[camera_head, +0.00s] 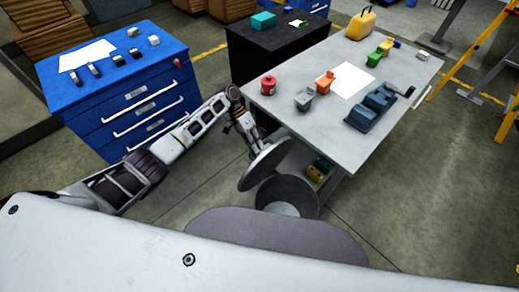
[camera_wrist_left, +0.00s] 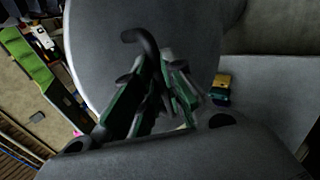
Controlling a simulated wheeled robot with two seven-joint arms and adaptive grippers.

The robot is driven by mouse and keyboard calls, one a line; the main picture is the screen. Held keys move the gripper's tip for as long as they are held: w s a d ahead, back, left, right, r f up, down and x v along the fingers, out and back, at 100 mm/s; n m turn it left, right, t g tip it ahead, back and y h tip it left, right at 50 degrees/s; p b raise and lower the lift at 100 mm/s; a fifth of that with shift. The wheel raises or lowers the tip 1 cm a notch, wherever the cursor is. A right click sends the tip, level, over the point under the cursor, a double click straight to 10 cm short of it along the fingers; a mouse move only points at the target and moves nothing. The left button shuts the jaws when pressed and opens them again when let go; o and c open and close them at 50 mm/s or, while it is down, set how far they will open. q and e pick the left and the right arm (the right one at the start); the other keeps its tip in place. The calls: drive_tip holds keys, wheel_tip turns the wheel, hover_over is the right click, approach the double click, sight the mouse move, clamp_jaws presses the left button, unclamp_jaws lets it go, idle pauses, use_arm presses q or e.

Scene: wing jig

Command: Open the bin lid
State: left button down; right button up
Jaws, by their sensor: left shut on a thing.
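The bin (camera_head: 287,195) is a round grey container at the right front of my base, beside the grey table, and its dark inside shows. Its round grey lid (camera_head: 265,165) is tilted up at the far-left side of the opening. My left gripper (camera_head: 251,143) reaches down to the lid from behind it. In the left wrist view the lid (camera_wrist_left: 95,35) is a large grey disc, and a dark curved handle (camera_wrist_left: 138,38) stands out at the fingertips. My left gripper (camera_wrist_left: 152,78) is shut on this handle; the exact contact is partly hidden by the fingers. My right gripper is not in view.
The grey table (camera_head: 300,120) close behind the bin bears a red can (camera_head: 268,85), a blue vise (camera_head: 371,107) and small parts. A blue drawer cabinet (camera_head: 125,100) stands left, a black one (camera_head: 275,45) behind. Open floor lies between the blue cabinet and the bin.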

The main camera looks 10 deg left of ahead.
use_arm(q)
drive_tip(key=shift+s+a+f, duration=0.1)
drive_tip(key=shift+a+f, duration=0.25)
drive_tip(key=shift+f, duration=0.2)
drive_tip(key=c, duration=1.8)
unclamp_jaws()
drive_tip(key=o, duration=0.3)
drive_tip(key=shift+w, duration=0.2)
drive_tip(key=v, duration=1.2)
drive_tip(key=shift+r, duration=0.15)
drive_tip(key=shift+w+d, duration=0.1)
drive_tip(key=shift+d, duration=0.05)
